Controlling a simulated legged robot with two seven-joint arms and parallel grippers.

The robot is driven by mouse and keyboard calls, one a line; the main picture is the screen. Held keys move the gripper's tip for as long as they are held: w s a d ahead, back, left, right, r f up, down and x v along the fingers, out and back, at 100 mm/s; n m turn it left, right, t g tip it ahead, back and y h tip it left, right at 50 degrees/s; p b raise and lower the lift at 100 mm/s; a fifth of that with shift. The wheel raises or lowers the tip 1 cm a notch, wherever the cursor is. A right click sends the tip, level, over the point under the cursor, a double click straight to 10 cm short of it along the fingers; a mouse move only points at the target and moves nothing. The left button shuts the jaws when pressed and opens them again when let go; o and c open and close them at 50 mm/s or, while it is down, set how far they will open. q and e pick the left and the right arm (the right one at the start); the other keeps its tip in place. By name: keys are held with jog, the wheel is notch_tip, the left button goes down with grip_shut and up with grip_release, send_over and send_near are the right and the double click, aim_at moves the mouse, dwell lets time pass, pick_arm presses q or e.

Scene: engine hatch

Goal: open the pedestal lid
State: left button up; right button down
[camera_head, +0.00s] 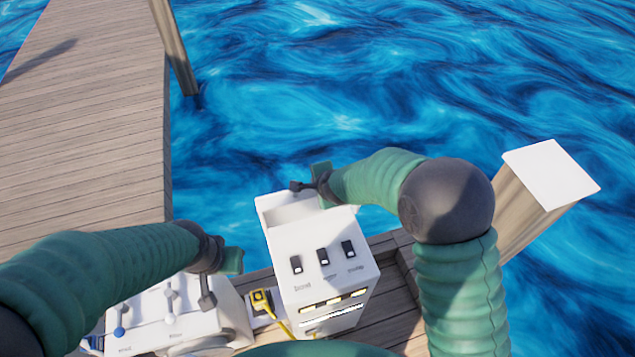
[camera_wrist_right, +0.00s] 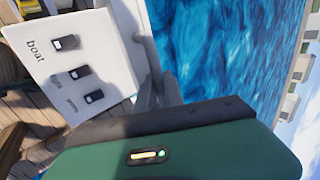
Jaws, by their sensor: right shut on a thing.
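The white pedestal (camera_head: 318,265) stands at the middle bottom, with three black switches on its sloped face; that face also shows in the right wrist view (camera_wrist_right: 50,72). Its top end shows a pale, shaded recess with a raised white rim (camera_head: 285,212), apparently the lid area. My right gripper (camera_head: 308,187) is at the far top edge of the pedestal, shut on what looks like the lid's edge. In the right wrist view its fingers (camera_wrist_right: 158,92) meet the pale edge, and the exact contact is partly hidden.
The white lever console (camera_head: 165,318) is at lower left. A yellow plug with a cable (camera_head: 263,302) lies between the console and pedestal. A wooden dock (camera_head: 85,120) runs along the left, and a white-topped post (camera_head: 550,175) stands at right. Open water lies beyond the pedestal.

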jog(key=shift+s+f, duration=0.1)
jog(key=c, duration=1.5)
grip_release()
jog(key=shift+a, duration=0.1)
jog(key=shift+o, duration=0.2)
jog(key=p+v, duration=0.3)
jog(key=v, duration=1.3)
jog(key=shift+r+p, duration=0.35)
jog(key=shift+p, duration=0.05)
